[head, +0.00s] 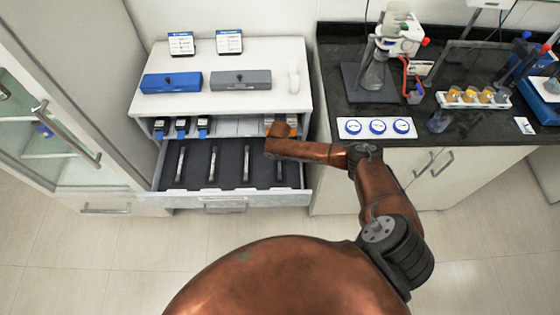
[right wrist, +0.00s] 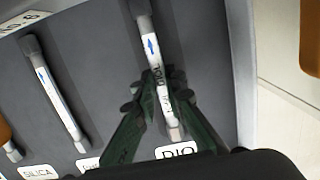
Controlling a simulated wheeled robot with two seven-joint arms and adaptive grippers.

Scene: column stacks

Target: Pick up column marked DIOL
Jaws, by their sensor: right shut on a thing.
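The DIOL column (right wrist: 149,48) is a slim white tube with dark ends, a blue arrow and lettering. It lies at the right end of the open drawer, beside a drawer label (right wrist: 178,153) of which only "DIO" shows. My right gripper (right wrist: 157,92) is shut on this column, with its green fingers on either side of the tube. In the head view, the column (head: 280,170) is the rightmost in the drawer, and my right arm hides the gripper. Whether the column is raised off the drawer floor, I cannot tell. My left gripper is not in view.
Other columns lie to the left in the drawer (head: 198,193), including one near the SILICA label (right wrist: 38,172). The black bench (head: 340,101) with glassware stands to the right, and a glass-door cabinet (head: 65,160) to the left.

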